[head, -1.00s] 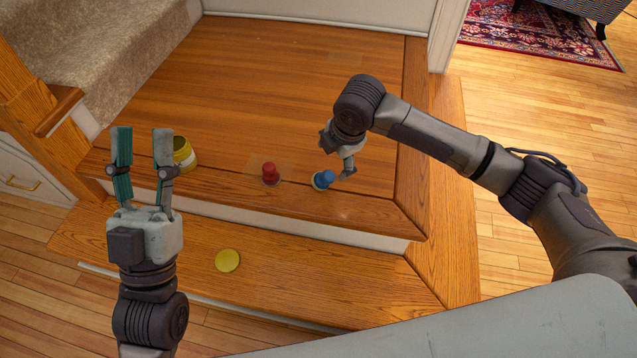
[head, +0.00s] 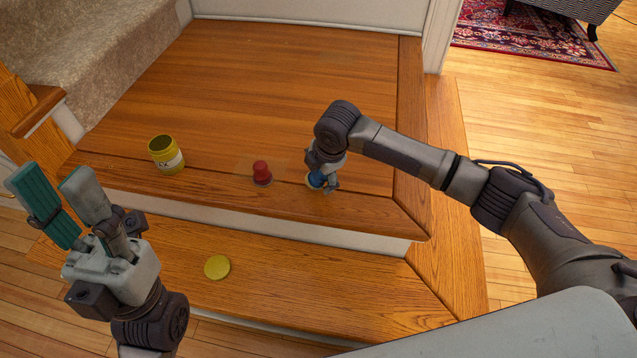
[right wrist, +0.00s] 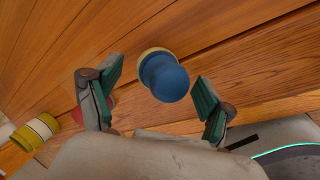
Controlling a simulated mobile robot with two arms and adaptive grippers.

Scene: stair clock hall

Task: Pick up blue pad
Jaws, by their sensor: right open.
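The blue pad (head: 316,179) is a rounded blue knob on a pale round base, standing on the upper wooden landing near its front edge. In the right wrist view the blue pad (right wrist: 166,78) lies ahead of and between the fingertips. My right gripper (head: 324,182) is over it, partly hiding it in the head view. In the right wrist view my right gripper (right wrist: 160,85) has its green-lined fingers spread, with a gap on either side of the pad. My left gripper (head: 55,190) is open and empty at the left.
A red knob (head: 262,173) stands left of the blue pad. An open yellow jar (head: 166,154) stands further left, on the landing. A round yellow lid (head: 217,267) lies on the lower step. The landing behind is clear.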

